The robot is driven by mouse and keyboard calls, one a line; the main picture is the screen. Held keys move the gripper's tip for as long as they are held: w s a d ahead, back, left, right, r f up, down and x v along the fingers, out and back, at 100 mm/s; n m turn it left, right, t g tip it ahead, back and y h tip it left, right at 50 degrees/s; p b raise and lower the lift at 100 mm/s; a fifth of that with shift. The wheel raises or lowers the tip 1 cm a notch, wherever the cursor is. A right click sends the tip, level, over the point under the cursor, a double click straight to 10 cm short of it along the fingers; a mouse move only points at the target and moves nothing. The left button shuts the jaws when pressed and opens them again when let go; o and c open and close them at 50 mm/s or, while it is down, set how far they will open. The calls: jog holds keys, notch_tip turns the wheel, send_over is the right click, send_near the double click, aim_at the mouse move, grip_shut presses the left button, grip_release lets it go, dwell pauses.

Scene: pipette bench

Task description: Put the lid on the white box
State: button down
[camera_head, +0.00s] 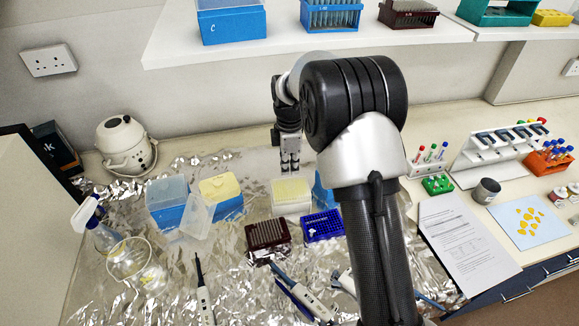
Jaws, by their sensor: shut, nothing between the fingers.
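The white box (291,207) stands open on the foil near the middle of the bench, with pale yellow contents showing at its top. A clear, frosted lid (196,219) stands tilted to the left of it, in front of the blue boxes; I cannot tell whether it leans on them. My gripper (290,171) points down, shut and empty, just above the back part of the white box. I cannot tell whether its fingertips touch the box.
A blue box with a frosted top (167,203) and an open blue box (222,206) stand left. A brown rack (267,234) and a blue rack (323,226) stand in front. Pipettes (204,295) and a glass beaker (133,263) are nearer. A shelf (300,45) overhangs behind.

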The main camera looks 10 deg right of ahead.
aim_at(290, 184)
jog(key=shift+p, duration=0.5)
jog(key=shift+d+f+p, duration=0.1)
jog(key=shift+f+p, duration=0.1)
jog(key=shift+p, duration=0.25)
jog(key=shift+f+b, duration=1.5)
jog(key=shift+f, duration=0.45)
jog(key=shift+f, duration=0.45)
jog(key=shift+r, duration=0.1)
jog(key=shift+r+p, duration=1.65)
jog(key=shift+r, duration=0.85)
